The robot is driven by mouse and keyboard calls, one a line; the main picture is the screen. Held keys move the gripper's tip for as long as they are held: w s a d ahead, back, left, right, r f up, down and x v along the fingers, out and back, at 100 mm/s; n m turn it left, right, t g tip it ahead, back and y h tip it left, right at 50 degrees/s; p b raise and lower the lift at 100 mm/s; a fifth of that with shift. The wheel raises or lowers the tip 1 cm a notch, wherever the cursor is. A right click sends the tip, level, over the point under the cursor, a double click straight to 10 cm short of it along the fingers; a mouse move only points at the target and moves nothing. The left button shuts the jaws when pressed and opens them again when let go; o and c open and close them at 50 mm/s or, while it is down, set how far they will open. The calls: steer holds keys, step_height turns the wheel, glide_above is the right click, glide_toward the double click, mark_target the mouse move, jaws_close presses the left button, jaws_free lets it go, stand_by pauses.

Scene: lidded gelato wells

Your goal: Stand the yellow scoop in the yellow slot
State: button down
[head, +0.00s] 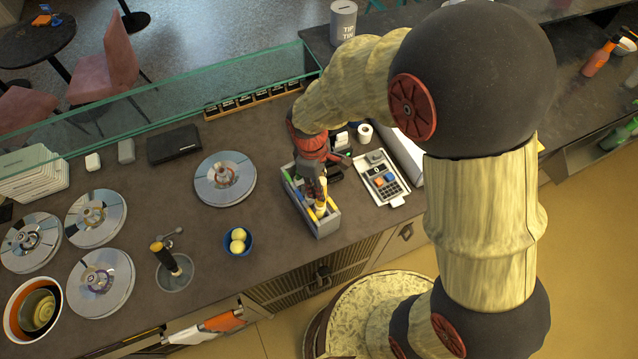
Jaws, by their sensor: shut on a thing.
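My gripper (318,178) points down over a grey slotted holder (325,229) at the middle of the counter. It is shut on the yellow scoop (322,188), whose pale yellow handle shows below the fingers, upright or nearly so. The scoop's lower end is inside or just above the near part of the holder; I cannot tell which. A yellow marking (319,212) shows in the holder near it, and blue shows farther back. My gripper and arm hide much of the holder's far part.
A card terminal (382,180) stands close right of the holder. A blue bowl with yellow balls (238,241) and a round metal lid (225,178) are to the left. A dark-handled tool (165,257) stands in a well. A glass screen (160,108) runs along the back.

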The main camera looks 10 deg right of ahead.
steer(key=shift+f+b, duration=1.9)
steer(key=shift+f, duration=1.35)
steer(key=c, duration=1.5)
jaws_free()
steer(key=shift+c, duration=0.2)
steer(key=shift+o, duration=0.2)
steer(key=r+p, duration=0.3)
steer(key=r, duration=0.1)
steer(key=r+p, duration=0.3)
steer(key=r, duration=0.2)
steer(key=shift+w+a+r, duration=0.1)
steer(key=shift+w+a, duration=0.05)
steer(key=shift+a, duration=0.05)
steer(key=shift+m, duration=0.3)
